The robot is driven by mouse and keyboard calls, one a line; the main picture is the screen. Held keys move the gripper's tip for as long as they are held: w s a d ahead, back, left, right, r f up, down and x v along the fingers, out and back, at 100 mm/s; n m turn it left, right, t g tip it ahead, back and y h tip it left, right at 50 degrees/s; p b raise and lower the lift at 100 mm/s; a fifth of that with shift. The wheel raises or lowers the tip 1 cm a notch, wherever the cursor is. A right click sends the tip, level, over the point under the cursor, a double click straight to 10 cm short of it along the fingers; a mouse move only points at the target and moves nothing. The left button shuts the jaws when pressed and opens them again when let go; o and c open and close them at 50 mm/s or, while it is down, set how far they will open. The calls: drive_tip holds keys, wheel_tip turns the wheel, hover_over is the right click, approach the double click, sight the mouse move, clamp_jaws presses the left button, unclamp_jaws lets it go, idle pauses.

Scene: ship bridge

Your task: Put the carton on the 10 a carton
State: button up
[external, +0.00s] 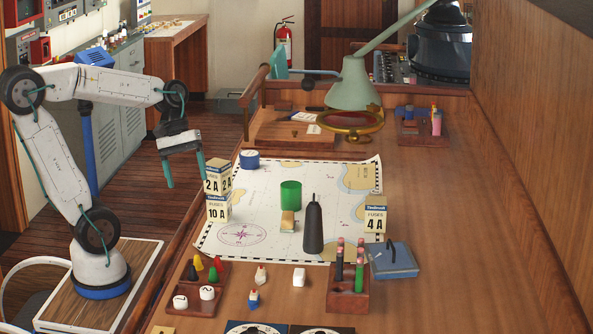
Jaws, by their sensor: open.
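The 10 A carton (217,209), cream with a dark blue label band, stands at the left edge of the chart. A 2 A carton (217,178) of the same kind appears stacked upright on top of it, slightly turned. A separate 4 A carton (375,218) stands at the chart's right edge. My gripper (186,182) is open and empty, pointing down just left of the 2 A carton. Its right finger is close to that carton; I cannot tell whether they touch.
The chart (262,196) carries a green cylinder (291,194), a dark bottle-shaped object (313,228) and a small block (287,222). A blue round tin (249,159) sits behind the cartons. A green lamp (354,85) overhangs the back. Wooden racks (349,298) and small pieces occupy the front.

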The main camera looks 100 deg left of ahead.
drive_tip(key=s+d+f+m+y, duration=0.1)
drive_tip(key=s+d+m+y, duration=0.1)
drive_tip(key=d+m, duration=0.3)
drive_tip(key=s+d+f+m+g+y, duration=0.1)
drive_tip(key=s+d+m, duration=0.3)
drive_tip(key=m, duration=0.8)
drive_tip(key=shift+d+f+m+g+y, duration=0.3)
drive_tip(key=shift+d+f+m+y, duration=0.15)
drive_tip(key=shift+d+f, duration=0.45)
